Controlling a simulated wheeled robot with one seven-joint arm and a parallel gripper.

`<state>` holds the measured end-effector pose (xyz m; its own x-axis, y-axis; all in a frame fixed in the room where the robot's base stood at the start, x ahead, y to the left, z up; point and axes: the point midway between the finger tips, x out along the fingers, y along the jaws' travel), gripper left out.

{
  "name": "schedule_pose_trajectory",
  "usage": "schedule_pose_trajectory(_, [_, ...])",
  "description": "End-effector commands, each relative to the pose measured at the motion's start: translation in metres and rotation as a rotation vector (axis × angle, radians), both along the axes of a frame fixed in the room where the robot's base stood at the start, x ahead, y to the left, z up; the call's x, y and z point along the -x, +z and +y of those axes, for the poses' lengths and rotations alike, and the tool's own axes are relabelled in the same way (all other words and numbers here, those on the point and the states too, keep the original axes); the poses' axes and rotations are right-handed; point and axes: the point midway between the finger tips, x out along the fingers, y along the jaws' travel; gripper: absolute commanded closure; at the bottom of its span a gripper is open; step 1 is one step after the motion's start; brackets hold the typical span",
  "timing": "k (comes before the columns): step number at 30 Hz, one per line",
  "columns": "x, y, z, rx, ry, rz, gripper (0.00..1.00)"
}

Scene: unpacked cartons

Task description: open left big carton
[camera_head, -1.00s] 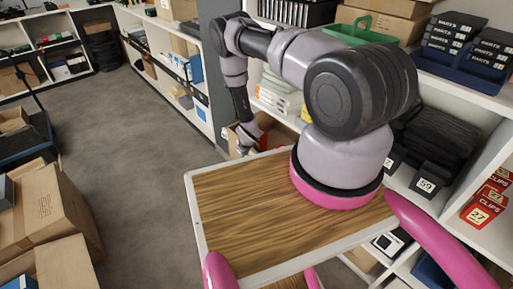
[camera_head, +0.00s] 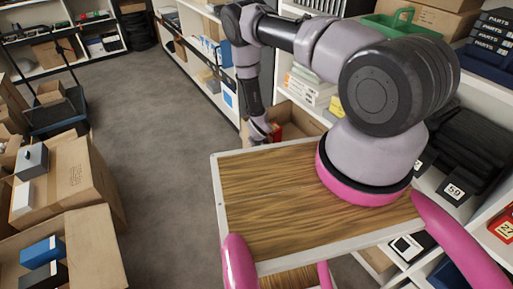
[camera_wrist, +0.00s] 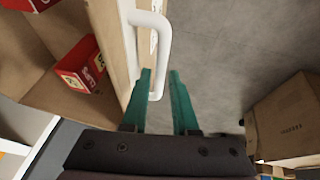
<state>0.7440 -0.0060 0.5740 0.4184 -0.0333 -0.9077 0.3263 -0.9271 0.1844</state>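An open brown carton (camera_head: 288,113) with red boxes inside stands beyond the wooden top in the head view. My gripper (camera_head: 264,132) is small and partly unclear at its near left side. In the wrist view, my gripper (camera_wrist: 161,90) has two teal fingers with a gap between them. A white curved handle (camera_wrist: 160,45) sits on a pale upright panel (camera_wrist: 106,28). Red boxes (camera_wrist: 82,64) lie left of the panel. Which carton is the task's left big one is unclear.
More open cartons (camera_head: 88,180) stand at the left, with a blue box (camera_head: 42,252) in the nearest. A dark cart (camera_head: 60,110) is behind them. Shelves (camera_head: 190,55) line the back and right. Grey floor (camera_head: 160,190) is clear between. Another carton (camera_wrist: 285,118) shows in the wrist view.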

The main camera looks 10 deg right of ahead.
Motion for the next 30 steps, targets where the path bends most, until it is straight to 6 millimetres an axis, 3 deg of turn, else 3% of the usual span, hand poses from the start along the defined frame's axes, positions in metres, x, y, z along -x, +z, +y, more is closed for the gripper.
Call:
schedule_pose_trajectory(13, [0.003, 0.006, 0.0, 0.001, -0.001, 0.001, 0.53])
schedule_pose_trajectory(24, [0.031, 0.069, 0.003, 0.0, 0.0, 0.0, 0.53])
schedule_pose_trajectory(30, [0.042, 0.092, 0.003, 0.0, 0.0, 0.0, 0.53])
